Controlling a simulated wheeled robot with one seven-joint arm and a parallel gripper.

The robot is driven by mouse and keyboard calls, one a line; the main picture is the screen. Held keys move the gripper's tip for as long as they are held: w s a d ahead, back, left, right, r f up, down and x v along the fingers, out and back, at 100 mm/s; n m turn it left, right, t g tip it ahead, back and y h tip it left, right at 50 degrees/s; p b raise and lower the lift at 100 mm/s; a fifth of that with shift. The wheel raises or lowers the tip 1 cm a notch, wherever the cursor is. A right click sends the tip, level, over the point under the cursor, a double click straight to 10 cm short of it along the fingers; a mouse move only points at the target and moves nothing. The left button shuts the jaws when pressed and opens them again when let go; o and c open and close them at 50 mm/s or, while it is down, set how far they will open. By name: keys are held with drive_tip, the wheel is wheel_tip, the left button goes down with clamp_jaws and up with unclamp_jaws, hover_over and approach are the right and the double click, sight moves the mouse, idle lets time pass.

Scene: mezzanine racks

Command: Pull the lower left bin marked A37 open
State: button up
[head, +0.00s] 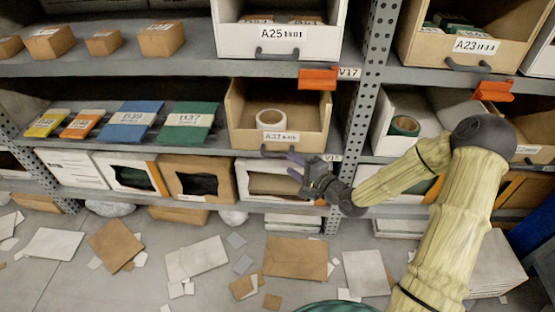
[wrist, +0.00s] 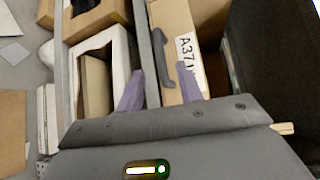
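The bin marked A37 (head: 236,118) is a tan box on the middle shelf, with a roll of white tape (head: 271,119) inside. Its label (head: 280,137) is on the front. In the wrist view the A37 bin front (wrist: 172,18) shows, with its dark handle (wrist: 162,55). My gripper (head: 291,163) is just below and in front of the bin's front. Its purple fingers are apart and nothing is held.
Bin A25 (head: 280,40) is above and bin A23 (head: 470,45) is at the upper right. A rack post (head: 366,75) stands right of A37. Below are open boxes (head: 200,180) on the lower shelf. Papers and cardboard (head: 295,256) litter the floor.

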sight(279, 157)
drive_tip(key=b+x, duration=0.2)
drive_tip(key=x, duration=0.5)
drive_tip(key=shift+w+a, duration=0.25)
clamp_jaws()
